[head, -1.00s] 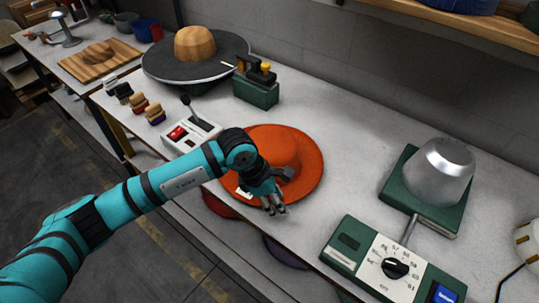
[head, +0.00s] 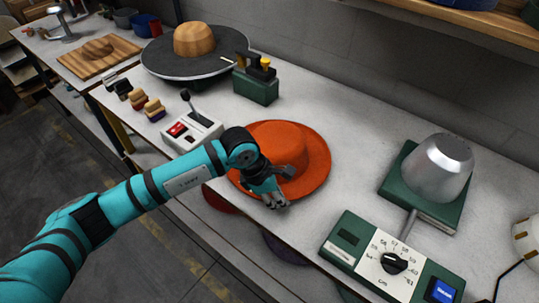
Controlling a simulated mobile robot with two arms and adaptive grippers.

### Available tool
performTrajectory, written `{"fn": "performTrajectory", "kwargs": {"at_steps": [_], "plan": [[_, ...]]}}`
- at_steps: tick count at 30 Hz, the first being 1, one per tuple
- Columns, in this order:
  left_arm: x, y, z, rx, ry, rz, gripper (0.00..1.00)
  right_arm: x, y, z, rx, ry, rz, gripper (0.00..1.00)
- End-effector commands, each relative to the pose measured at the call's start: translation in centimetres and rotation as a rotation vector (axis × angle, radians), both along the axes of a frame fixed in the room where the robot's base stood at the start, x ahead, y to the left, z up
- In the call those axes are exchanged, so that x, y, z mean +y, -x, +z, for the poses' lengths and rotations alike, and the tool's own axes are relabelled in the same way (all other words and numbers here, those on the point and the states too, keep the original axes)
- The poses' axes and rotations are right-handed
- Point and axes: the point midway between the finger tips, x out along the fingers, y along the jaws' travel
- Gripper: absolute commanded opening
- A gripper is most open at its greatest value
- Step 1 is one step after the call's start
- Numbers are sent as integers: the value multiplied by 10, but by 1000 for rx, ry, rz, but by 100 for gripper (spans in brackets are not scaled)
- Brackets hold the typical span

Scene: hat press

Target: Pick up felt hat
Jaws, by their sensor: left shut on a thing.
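The orange felt hat (head: 308,150) is at the middle of the grey workbench (head: 345,135), crown up and brim spread out. My left gripper (head: 273,199) is at the front brim of the hat, shut on it. The gripper and wrist hide the front left part of the brim and some of the crown's side. Whether the brim is lifted off the bench is hard to tell. My right gripper does not show.
A control box with a lever (head: 192,130) stands left of the hat. A metal hat form on a green base (head: 438,168) and a green dial box (head: 392,262) stand to the right. A wooden block on a dark round plate (head: 195,40) is behind left. Bare bench lies right of the hat.

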Motion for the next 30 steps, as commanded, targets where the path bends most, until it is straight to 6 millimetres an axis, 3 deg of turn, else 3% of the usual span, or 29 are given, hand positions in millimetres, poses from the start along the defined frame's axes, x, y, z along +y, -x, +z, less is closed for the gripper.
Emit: {"fn": "performTrajectory", "kwargs": {"at_steps": [8,21,30], "plan": [[0,-1,7,-4,2,-1,0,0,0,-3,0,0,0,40],[0,-1,85,-5,1,0,0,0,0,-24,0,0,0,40],[0,0,101,-1,1,0,0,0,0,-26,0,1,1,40]]}}
